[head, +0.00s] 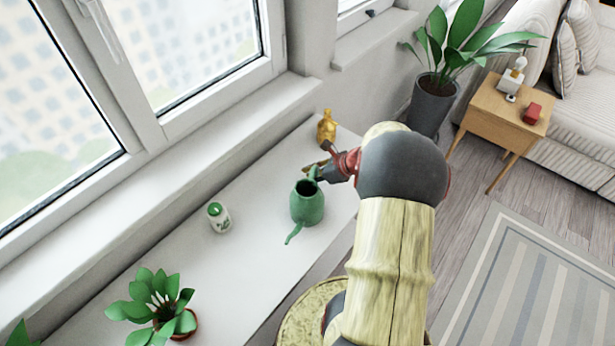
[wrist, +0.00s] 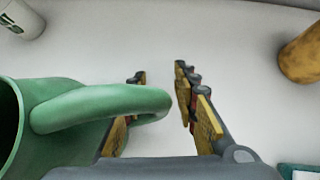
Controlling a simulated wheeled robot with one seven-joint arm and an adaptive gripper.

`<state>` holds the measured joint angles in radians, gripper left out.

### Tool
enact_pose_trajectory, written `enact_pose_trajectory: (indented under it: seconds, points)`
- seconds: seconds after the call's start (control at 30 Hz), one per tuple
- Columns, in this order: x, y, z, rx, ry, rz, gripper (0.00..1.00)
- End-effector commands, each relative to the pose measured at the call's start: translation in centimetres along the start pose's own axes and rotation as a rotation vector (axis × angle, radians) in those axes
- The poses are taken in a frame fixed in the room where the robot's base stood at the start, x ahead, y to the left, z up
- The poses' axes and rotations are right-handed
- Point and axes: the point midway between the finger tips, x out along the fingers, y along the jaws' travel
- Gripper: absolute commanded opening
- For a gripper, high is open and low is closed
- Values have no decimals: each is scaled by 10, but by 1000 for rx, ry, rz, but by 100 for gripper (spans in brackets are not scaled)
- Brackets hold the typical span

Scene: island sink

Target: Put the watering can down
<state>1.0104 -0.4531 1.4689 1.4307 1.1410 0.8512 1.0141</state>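The green watering can (head: 307,207) appears to stand upright on the white tabletop (head: 190,272), its spout towards the lower part of the head view. In the wrist view, its handle (wrist: 100,104) reaches in from the left, with its rounded end between the fingers of my gripper (wrist: 161,80). The fingers are spread, with a clear gap between the handle and the right finger. The handle hides part of the left finger. In the head view, my gripper (head: 319,168) is at the handle side, partly hidden by my arm.
A white jar with a green lid (head: 219,218) and a potted plant (head: 158,306) stand left of the can. A yellow bottle (head: 326,127) stands beyond my gripper. The window wall borders the table. The surface between jar and plant is clear.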

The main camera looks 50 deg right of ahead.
Motion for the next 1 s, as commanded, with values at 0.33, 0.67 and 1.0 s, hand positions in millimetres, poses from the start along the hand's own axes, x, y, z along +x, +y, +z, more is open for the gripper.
enact_pose_trajectory:
  seconds: [0.33, 0.67, 1.0]
  points:
    - [-50, -1, 4, 1, 0, -4, 29]
    - [-108, -1, 3, 0, 0, -2, 29]
    - [-122, 0, 2, -1, 0, 1, 29]
